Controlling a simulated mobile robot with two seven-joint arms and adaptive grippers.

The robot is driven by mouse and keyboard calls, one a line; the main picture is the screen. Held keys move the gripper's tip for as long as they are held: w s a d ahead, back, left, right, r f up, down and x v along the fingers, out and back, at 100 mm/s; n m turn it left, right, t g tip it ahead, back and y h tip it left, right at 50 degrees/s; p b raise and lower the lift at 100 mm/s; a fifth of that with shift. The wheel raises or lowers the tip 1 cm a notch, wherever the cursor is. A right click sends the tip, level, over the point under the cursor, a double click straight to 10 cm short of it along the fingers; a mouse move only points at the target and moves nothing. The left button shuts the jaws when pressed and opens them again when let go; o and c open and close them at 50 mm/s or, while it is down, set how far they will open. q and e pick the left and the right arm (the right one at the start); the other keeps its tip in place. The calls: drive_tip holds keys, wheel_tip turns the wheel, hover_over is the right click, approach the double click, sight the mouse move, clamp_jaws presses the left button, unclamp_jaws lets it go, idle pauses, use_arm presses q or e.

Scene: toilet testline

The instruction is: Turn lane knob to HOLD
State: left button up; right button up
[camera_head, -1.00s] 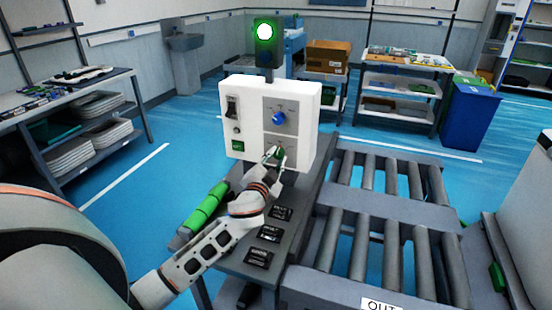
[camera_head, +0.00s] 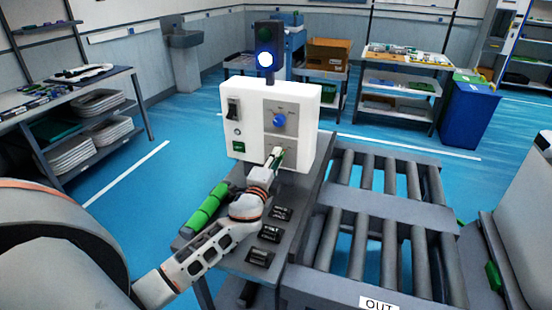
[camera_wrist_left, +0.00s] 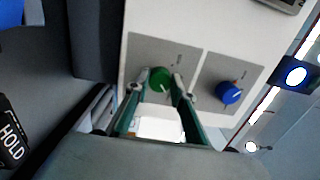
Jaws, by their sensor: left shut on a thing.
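The white control box (camera_head: 301,105) stands on the grey bench. Its lower panel carries the green knob (camera_wrist_left: 160,77), and its upper panel carries a blue knob (camera_head: 279,120); the blue knob also shows in the left wrist view (camera_wrist_left: 229,92). My left gripper (camera_head: 275,157) is at the lower panel. In the left wrist view, its fingers (camera_wrist_left: 158,88) are closed on the green knob from both sides. In the head view the gripper mostly hides this knob. The panel lettering is too small to read.
Several black plates (camera_head: 270,234) lie on the bench ledge; one reads HOLD in the left wrist view (camera_wrist_left: 12,140). A green cylinder (camera_head: 207,205) lies beside my left forearm. A roller conveyor (camera_head: 385,215) stands to the right of the box.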

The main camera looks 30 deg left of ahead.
use_arm(q)
drive_tip(key=shift+m, duration=0.5)
drive_tip(key=o, duration=1.1)
drive_tip(key=shift+s, duration=0.1)
drive_tip(key=v, duration=1.1)
drive_tip(key=shift+s, duration=0.4)
drive_tip(key=shift+d+f, duration=0.1)
